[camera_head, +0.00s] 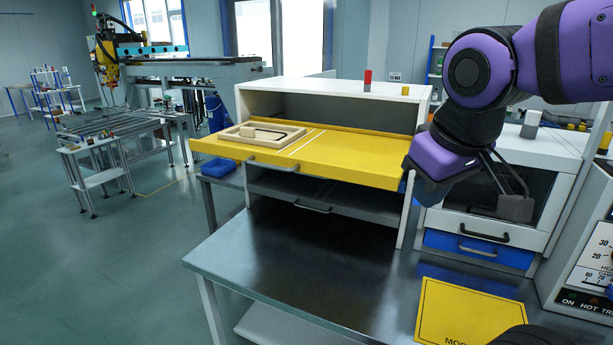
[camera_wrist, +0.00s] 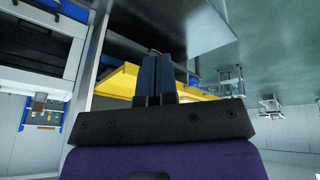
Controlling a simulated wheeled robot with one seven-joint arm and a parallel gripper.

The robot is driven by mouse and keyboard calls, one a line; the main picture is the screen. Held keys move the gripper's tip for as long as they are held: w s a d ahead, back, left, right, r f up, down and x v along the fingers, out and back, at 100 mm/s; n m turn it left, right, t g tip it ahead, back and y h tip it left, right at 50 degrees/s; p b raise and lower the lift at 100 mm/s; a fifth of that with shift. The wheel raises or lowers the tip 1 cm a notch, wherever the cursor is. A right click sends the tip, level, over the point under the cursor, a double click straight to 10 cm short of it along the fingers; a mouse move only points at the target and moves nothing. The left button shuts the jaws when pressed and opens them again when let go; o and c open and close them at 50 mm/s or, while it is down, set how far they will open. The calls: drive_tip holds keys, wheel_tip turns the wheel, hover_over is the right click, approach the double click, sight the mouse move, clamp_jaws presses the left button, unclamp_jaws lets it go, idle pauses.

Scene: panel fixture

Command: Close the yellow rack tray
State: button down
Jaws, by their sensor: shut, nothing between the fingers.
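The yellow rack tray (camera_head: 345,160) is slid out toward the front of the white rack (camera_head: 300,90). It has a grey bar handle (camera_head: 272,165) on its front edge. A light wooden frame (camera_head: 262,133) lies on its left part. My gripper is at the right front corner of the tray in the head view, partly hidden behind my wrist. In the wrist view my gripper (camera_wrist: 157,58) has its dark fingers together, with nothing between them. The yellow tray (camera_wrist: 118,82) shows behind the fingers there; I cannot tell whether they touch it.
A grey lower tray (camera_head: 320,200) sits inside the rack. A metal table (camera_head: 290,270) spreads in front, mostly clear, with a yellow panel (camera_head: 470,312) at its right. A white cabinet with a blue drawer (camera_head: 480,250) stands to the right. A red cylinder (camera_head: 367,80) stands on the rack top.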

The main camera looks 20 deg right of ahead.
drive_tip(key=w+f+n+g+h, duration=0.3)
drive_tip(key=w+f+n+h, duration=0.4)
drive_tip(key=w+n+h, duration=0.35)
drive_tip(key=w+a+f+n+t+h, duration=0.1)
drive_tip(key=w+a+f+n+t, duration=0.2)
drive_tip(key=w+a+n+t, duration=0.35)
drive_tip(key=w+a+f+n+t+h, duration=0.1)
drive_tip(key=w+a+f+n+t, duration=0.2)
drive_tip(key=w+a+n+t, duration=0.35)
drive_tip(key=w+d+n+g, duration=0.1)
drive_tip(key=w+d+n, duration=0.1)
drive_tip(key=w+d, duration=0.6)
drive_tip(key=shift+w+d+r+g, duration=0.15)
drive_tip(key=shift+w+d+g, duration=0.15)
drive_tip(key=shift+d, duration=0.15)
drive_tip(key=shift+d, duration=0.1)
approach(349, 145)
drive_tip(key=x, duration=0.4)
drive_tip(key=w+f+x, duration=0.1)
drive_tip(key=x, duration=0.4)
drive_tip(key=a+f+x, duration=0.1)
drive_tip(key=x, duration=0.4)
drive_tip(key=shift+w+f, duration=0.25)
drive_tip(key=shift+w, duration=0.1)
drive_tip(key=shift+w+d+r, duration=0.15)
drive_tip(key=shift+d+r, duration=0.05)
drive_tip(key=shift+d, duration=0.1)
drive_tip(key=shift+r, duration=0.1)
